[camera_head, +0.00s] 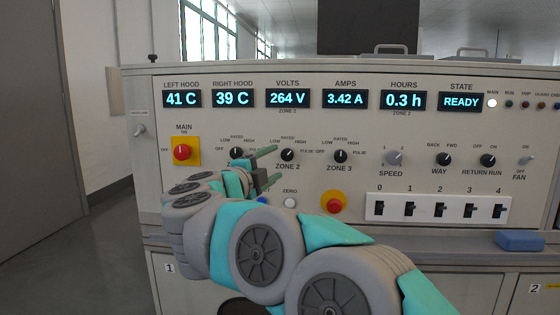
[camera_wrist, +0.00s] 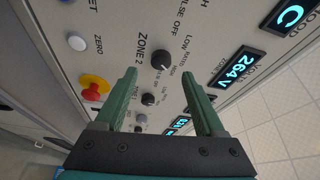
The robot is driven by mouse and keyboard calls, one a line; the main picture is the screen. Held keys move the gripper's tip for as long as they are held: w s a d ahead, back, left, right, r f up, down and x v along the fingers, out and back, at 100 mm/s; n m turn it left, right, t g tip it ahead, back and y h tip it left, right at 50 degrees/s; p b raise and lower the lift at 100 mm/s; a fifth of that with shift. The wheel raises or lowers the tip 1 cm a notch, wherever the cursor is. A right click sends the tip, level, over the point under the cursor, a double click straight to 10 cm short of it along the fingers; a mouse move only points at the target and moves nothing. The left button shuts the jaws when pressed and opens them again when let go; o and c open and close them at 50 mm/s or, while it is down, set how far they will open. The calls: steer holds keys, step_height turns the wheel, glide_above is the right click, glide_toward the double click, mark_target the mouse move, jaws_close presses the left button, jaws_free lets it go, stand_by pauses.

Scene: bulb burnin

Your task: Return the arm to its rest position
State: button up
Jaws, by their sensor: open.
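My gripper (camera_head: 272,166) reaches up to the front of the grey control panel (camera_head: 450,215). Its two green fingers are apart and empty near the ZONE 2 knob. The black ZONE 2 knob (camera_head: 287,155) shows just right of the fingertips. In the wrist view, my gripper (camera_wrist: 158,80) is open, and a black knob labelled ZONE 2 (camera_wrist: 161,58) shows between and beyond the fingertips. Whether a fingertip touches the panel cannot be told. My arm extends from the lower right across the panel's lower front and hides part of it.
A red knob on a yellow plate (camera_head: 182,152) is at the left, and a red button (camera_head: 334,203) is below ZONE 3. A white switch strip (camera_head: 440,207) and a blue block (camera_head: 520,240) are at the right. Open floor (camera_head: 80,250) lies left of the panel.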

steer(key=shift+v, duration=1.05)
